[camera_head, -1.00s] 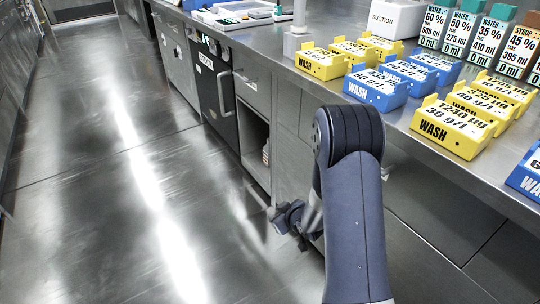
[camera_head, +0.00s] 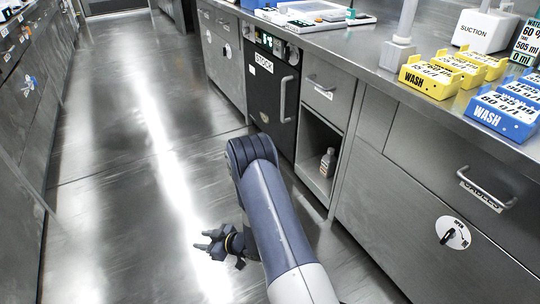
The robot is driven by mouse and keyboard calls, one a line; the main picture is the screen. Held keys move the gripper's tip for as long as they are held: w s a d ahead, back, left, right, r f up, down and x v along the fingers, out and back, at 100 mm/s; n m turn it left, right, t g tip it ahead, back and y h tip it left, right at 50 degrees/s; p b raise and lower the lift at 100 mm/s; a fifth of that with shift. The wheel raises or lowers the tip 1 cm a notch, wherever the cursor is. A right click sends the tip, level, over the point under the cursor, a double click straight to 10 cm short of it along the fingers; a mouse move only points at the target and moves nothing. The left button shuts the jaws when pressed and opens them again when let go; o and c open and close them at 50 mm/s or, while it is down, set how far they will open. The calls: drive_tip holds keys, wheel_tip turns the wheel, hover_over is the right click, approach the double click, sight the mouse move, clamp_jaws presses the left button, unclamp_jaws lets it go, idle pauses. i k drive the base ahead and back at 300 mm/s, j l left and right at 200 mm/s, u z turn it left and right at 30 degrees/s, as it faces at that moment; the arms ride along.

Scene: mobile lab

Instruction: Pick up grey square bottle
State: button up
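My gripper (camera_head: 212,244) hangs over the floor, left of and nearer than the cubby, well apart from the bottle. Its fingers point left and look spread, with nothing between them.
The open cubby (camera_head: 314,188) has a drawer above it and cabinet walls at both sides. The STOCK cabinet (camera_head: 270,95) has a protruding handle. Yellow WASH blocks (camera_head: 431,80) and blue WASH blocks (camera_head: 500,115) sit on the counter. The floor (camera_head: 110,190) at left is clear.

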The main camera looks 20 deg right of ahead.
sight(328, 161)
drive_tip(key=i+j+z, duration=0.15)
drive_tip(key=i, duration=0.25)
drive_tip(key=i+j+z, duration=0.15)
drive_tip(key=i, duration=0.2)
drive_tip(key=i+j+z, duration=0.2)
drive_tip(key=i, duration=0.15)
drive_tip(key=i+j+z, duration=0.1)
drive_tip(key=z, duration=0.35)
drive_tip(key=i+j+z, duration=0.15)
drive_tip(key=z, duration=0.3)
drive_tip(key=i+j+z, duration=0.2)
drive_tip(key=z, duration=0.25)
drive_tip(key=i+j+z, duration=0.1)
drive_tip(key=j+z, duration=0.15)
drive_tip(key=z, duration=0.2)
drive_tip(key=j+z, duration=0.95)
drive_tip(key=z, duration=0.15)
